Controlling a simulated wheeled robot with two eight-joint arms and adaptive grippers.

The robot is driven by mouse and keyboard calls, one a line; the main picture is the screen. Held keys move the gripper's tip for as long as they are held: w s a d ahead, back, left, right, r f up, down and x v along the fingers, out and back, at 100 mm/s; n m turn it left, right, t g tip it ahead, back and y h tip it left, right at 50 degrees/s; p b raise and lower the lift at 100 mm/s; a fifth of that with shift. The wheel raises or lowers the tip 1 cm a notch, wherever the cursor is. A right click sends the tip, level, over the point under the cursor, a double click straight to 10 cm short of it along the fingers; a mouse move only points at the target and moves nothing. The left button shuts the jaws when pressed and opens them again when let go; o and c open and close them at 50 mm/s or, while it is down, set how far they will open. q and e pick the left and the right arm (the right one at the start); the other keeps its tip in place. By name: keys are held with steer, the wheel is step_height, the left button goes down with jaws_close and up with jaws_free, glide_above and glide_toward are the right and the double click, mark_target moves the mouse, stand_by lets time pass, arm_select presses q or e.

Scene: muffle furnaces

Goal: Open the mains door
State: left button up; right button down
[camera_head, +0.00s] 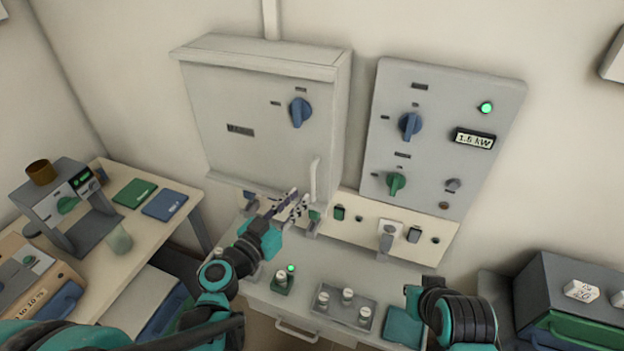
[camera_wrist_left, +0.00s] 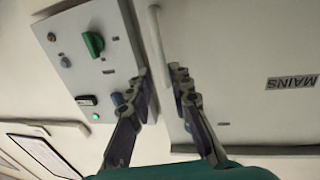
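The mains cabinet (camera_head: 255,150) is a grey wall box with a closed door, a blue rotary knob (camera_head: 300,112) and a dark label. Its pale vertical handle (camera_head: 315,180) is at the door's lower right edge. In the left wrist view, which is upside down, the door (camera_wrist_left: 240,50) reads MAINS and the handle (camera_wrist_left: 156,35) stands beyond the fingertips, roughly in line with the gap. My left gripper (camera_head: 292,207) is just below and left of the handle; its fingers (camera_wrist_left: 160,83) are apart with nothing between them.
A grey control panel (camera_head: 455,130) with knobs and a green lamp is right of the cabinet. Below are a socket strip (camera_head: 355,228) and a bench with a tray of pegs (camera_head: 345,305). My right arm (camera_head: 455,310) is at the lower right. A side table (camera_head: 150,240) stands left.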

mark_target(311, 183)
arm_select(q)
steer(key=b+x, duration=0.1)
steer(key=x, duration=0.6)
steer(key=shift+w+r, duration=0.15)
steer(key=shift+w, duration=0.25)
jaws_close()
